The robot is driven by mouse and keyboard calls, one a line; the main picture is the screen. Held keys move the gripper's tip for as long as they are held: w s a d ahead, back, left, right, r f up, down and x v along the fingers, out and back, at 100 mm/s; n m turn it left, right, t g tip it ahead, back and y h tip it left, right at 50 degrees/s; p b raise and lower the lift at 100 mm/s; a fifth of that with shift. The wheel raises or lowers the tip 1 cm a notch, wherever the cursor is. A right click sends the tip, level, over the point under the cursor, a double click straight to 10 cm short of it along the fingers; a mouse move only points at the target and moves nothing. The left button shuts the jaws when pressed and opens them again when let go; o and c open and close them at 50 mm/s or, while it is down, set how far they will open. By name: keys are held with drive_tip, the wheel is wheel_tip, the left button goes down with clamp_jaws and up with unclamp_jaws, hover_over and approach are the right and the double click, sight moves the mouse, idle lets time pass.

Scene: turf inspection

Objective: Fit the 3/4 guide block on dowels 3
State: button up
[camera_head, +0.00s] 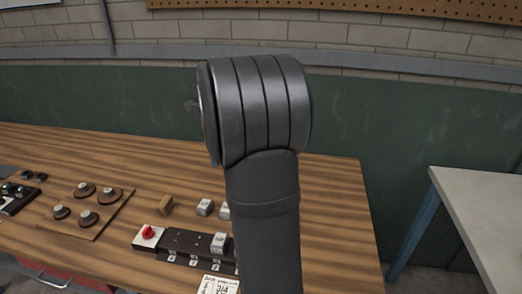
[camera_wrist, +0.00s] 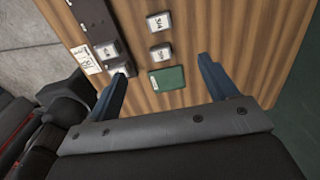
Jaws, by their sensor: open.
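My gripper (camera_wrist: 163,67) is open and empty, its two blue fingers spread over the table in the wrist view; it is not visible in the head view. Two loose pale-topped guide blocks lie on the wood: one (camera_wrist: 161,22) with a mark that looks like 3/4, and one (camera_wrist: 161,52) closer to the fingertips. The head view shows loose blocks (camera_head: 204,207) too, one partly behind my arm. The dark dowel fixture (camera_head: 180,239) has numbered labels along its front and one block (camera_head: 219,243) on it. I cannot tell which position is 3.
A red knob (camera_head: 148,231) sits at the fixture's left end. A white card (camera_head: 217,285) lies in front.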

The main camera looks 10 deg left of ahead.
wheel_tip(320, 180, down, 24)
drive_tip(key=shift+s, duration=0.15)
idle(0.6)
drive_tip(key=c, duration=1.1)
drive_tip(key=shift+c, duration=0.2)
drive_tip(key=shift+r, duration=0.15)
